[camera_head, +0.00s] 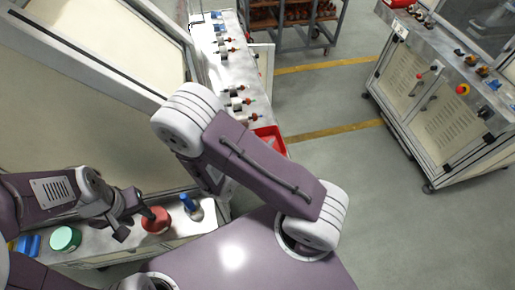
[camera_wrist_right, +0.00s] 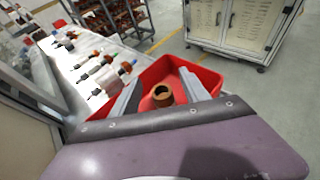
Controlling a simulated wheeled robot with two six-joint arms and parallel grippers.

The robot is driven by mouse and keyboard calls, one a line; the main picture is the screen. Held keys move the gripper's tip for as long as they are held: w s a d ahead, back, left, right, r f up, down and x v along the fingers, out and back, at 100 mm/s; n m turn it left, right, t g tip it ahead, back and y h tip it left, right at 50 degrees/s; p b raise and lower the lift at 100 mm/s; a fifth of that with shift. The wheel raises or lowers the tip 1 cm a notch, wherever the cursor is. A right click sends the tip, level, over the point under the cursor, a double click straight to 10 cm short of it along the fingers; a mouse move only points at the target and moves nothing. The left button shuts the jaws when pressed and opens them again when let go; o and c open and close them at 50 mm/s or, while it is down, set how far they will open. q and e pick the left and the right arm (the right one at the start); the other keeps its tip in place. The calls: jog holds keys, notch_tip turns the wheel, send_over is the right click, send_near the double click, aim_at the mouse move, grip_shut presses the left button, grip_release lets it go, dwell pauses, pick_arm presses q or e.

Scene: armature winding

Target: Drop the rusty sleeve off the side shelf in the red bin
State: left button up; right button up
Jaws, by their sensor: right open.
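In the right wrist view a rusty brown sleeve (camera_wrist_right: 162,95), a short ring with a dark hole, shows between the two grey fingers of my right gripper (camera_wrist_right: 160,92). The fingers are open and apart from it. It appears to be inside the red bin (camera_wrist_right: 207,78), below the fingertips. In the head view only part of the red bin (camera_head: 270,136) shows; my right arm hides my right gripper and the sleeve. My left gripper (camera_head: 134,222) is open and empty at the lower left, close to a red round part (camera_head: 156,220) on the side surface.
A long bench (camera_head: 223,62) with several shafted parts runs behind the bin. A blue-topped part (camera_head: 188,202) and a green round part (camera_head: 65,239) stand near my left gripper. A machine cabinet (camera_head: 440,95) stands at the right. The floor between is clear.

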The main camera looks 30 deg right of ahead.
jog(key=shift+s+a+r, duration=0.1)
jog(key=shift+s+a, duration=0.1)
jog(key=shift+a, duration=0.25)
pick_arm(q)
jog(key=shift+f+b, duration=0.65)
pick_arm(e)
jog(key=v, duration=0.8)
jog(key=shift+r, duration=0.1)
